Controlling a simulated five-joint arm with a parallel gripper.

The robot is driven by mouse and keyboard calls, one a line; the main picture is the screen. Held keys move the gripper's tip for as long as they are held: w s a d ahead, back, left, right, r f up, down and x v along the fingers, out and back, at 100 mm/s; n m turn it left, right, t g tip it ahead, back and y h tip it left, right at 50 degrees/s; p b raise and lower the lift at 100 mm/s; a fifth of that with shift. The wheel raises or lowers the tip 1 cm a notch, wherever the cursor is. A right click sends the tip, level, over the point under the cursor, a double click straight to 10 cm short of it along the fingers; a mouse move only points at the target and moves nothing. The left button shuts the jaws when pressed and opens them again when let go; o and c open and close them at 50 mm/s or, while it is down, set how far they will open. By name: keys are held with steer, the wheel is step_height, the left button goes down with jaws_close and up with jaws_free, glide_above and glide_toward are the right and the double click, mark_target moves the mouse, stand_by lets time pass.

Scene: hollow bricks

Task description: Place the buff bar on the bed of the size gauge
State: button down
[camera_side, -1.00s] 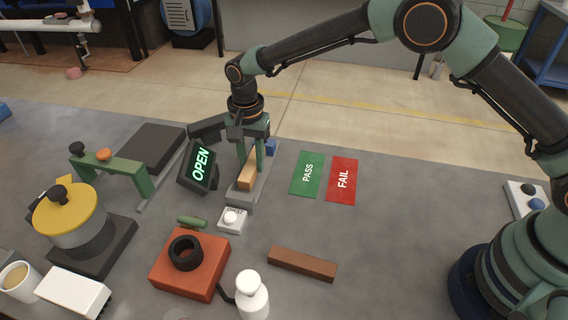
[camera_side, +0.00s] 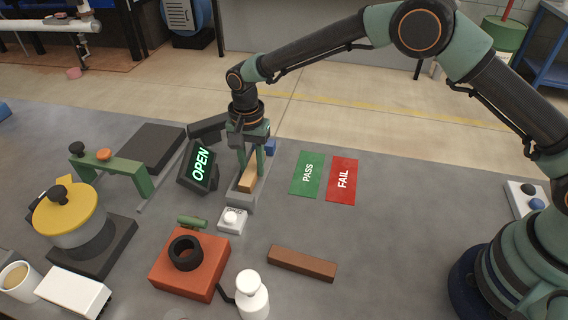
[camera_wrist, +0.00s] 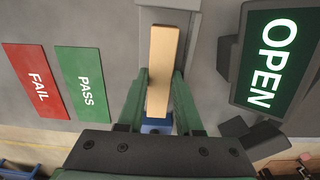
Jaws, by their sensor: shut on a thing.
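The buff bar (camera_side: 248,177) is between the fingers of my gripper (camera_side: 256,170), which is shut on it. In the wrist view the bar (camera_wrist: 163,65) points away from my gripper (camera_wrist: 159,92), lengthwise over the grey bed. The size gauge (camera_side: 238,197) has a grey bed under the bar and a display (camera_side: 199,164) reading OPEN at its left. The bar is at or just above the bed; I cannot tell whether it touches. The gauge also shows in the wrist view, with its bed (camera_wrist: 191,50) and its display (camera_wrist: 268,58).
A green PASS card (camera_side: 307,174) and a red FAIL card (camera_side: 342,181) lie right of the gauge. A white button box (camera_side: 232,220) stands in front. A brown bar (camera_side: 302,263), an orange block with a black ring (camera_side: 186,252) and a white bottle (camera_side: 251,296) are nearer.

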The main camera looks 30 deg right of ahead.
mark_target(252, 167)
steer(key=shift+f, duration=0.3)
steer(key=c, duration=0.5)
jaws_free()
steer(key=s+d+r+n+t, duration=0.1)
steer(key=d+r, duration=0.2)
steer(key=r, duration=0.7)
steer(key=s+d+r+n, duration=0.1)
steer(key=d+r, duration=0.3)
steer(key=r, duration=0.5)
steer(key=s+d+r+n+t, duration=0.2)
steer(key=s+d+r, duration=0.3)
steer(key=d+r, duration=0.15)
steer(key=s+d+f+n+t, duration=0.2)
steer(key=s+d+n, duration=0.3)
steer(key=s+d, duration=0.5)
steer(key=s, duration=0.3)
steer(key=shift+f+t, duration=0.2)
steer(key=shift+t, duration=0.1)
